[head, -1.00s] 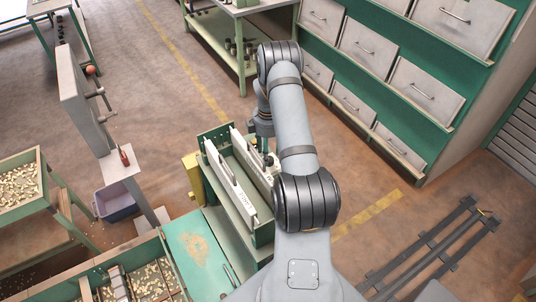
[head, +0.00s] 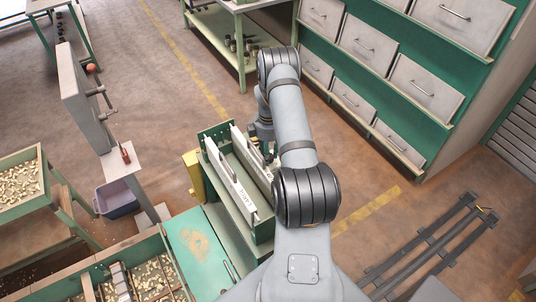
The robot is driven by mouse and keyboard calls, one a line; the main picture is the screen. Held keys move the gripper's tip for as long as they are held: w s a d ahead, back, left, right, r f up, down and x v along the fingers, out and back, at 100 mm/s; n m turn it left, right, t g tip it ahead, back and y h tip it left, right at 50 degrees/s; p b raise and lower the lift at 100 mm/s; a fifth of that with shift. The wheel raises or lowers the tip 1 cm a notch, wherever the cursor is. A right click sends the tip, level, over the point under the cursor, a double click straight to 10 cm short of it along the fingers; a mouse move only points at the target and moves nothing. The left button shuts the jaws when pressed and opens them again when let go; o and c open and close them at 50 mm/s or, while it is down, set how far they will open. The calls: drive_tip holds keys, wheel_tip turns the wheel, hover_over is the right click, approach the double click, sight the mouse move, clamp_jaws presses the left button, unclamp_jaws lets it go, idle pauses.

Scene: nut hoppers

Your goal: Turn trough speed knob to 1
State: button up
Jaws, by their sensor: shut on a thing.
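The trough unit (head: 216,181) is a green frame with two long white side panels, in the middle of the head view. The left white panel (head: 233,184) carries a small dark label whose text is too small to read. My gripper (head: 269,157) points down at the right white panel (head: 250,152), close against it. Its fingers are small and partly hidden by my arm. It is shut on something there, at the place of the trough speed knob. The knob itself and its setting are hidden behind my gripper and arm.
A green hopper table with nuts (head: 150,245) is at lower left, and another nut tray (head: 42,172) stands far left. A purple bin (head: 117,200) lies on the floor. Green-framed drawers (head: 398,80) line the right. A black rail (head: 430,250) lies lower right. Floor between is clear.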

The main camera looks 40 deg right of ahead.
drive_tip(key=shift+a, duration=0.1)
drive_tip(key=c, duration=0.5)
drive_tip(key=shift+w+f+m+b, duration=0.1)
drive_tip(key=shift+f+m+b, duration=0.15)
drive_tip(key=shift+b, duration=0.6)
drive_tip(key=shift+r, duration=0.3)
drive_tip(key=o, duration=1.1)
drive_tip(key=shift+a, duration=0.15)
drive_tip(key=shift+o, duration=0.2)
wheel_tip(320, 180, up, 12)
